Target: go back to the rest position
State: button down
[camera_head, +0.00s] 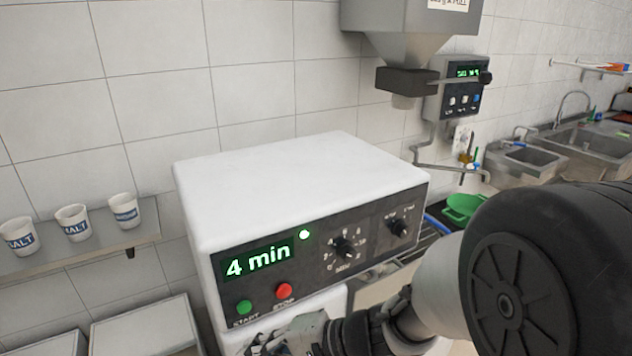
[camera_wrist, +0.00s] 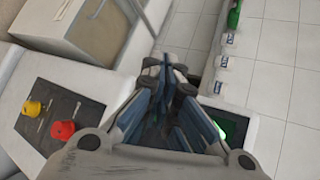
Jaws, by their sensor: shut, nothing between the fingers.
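My gripper (camera_head: 285,342) is at the bottom edge of the head view, in front of the white machine (camera_head: 290,180) and just below its red STOP button (camera_head: 284,290) and green START button (camera_head: 244,307). In the wrist view my gripper (camera_wrist: 166,75) has its blue-grey fingers together, with nothing held. The machine's display (camera_head: 258,260) reads "4 min" in green, with a lit green lamp beside it. I cannot tell whether the fingertips touch the machine. My arm covers the lower right of the head view.
A grey hopper (camera_head: 410,30) and a control box (camera_head: 460,88) hang on the wall. Sinks (camera_head: 580,145) and a green bowl (camera_head: 464,207) are at right. A red object (camera_wrist: 61,131) and a yellow object (camera_wrist: 32,107) show in the wrist view.

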jog(key=s+d+r+n+g+h, duration=0.2)
jog(key=s+d+r+n+h, duration=0.15)
jog(key=s+d, duration=0.45)
jog(key=s+d+r+t+h, duration=0.1)
jog(key=d+h, duration=0.2)
jog(key=d, duration=0.3)
jog(key=s+d+r+n+t+h, duration=0.1)
jog(key=s+d+r+t+h, duration=0.1)
jog(key=d, duration=0.3)
jog(key=s+d+r+t+h, duration=0.1)
jog(key=s+d+h, duration=0.1)
jog(key=d, duration=0.4)
jog(key=shift+s+d+r+h, duration=0.25)
jog(key=shift+d+h, duration=0.1)
jog(key=shift+h, duration=0.5)
dwell(4.6)
